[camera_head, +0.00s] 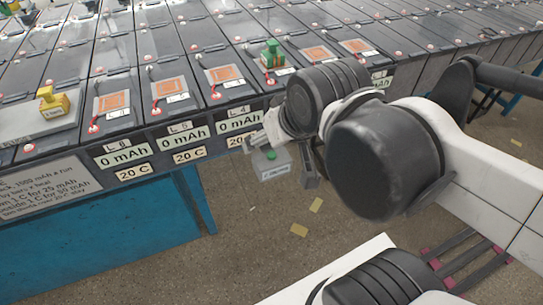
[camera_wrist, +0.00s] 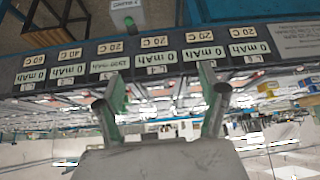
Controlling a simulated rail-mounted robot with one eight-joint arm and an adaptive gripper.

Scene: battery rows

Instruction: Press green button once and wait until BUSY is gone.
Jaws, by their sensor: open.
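A small grey box with a green button on top (camera_head: 271,155) shows in the head view beyond the front edge of the battery table, beside my gripper (camera_head: 290,160). My gripper's fingers are spread apart and hold nothing. In the wrist view, the fingers of my gripper (camera_wrist: 160,85) are wide apart at the bottom. The grey box (camera_wrist: 127,14) is at the top of that view, well away from the fingertips, with a dark green spot on it. I cannot tell from the head view how far the finger is from the button. I can read no BUSY text.
Rows of batteries cover the blue-legged table (camera_head: 150,225). Its front edge carries labels (camera_head: 125,155) reading 0 mAh and mostly 20 C; one in the wrist view reads 60 C (camera_wrist: 32,60). A green-topped block (camera_head: 272,57) and a yellow block (camera_head: 52,106) stand on batteries.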

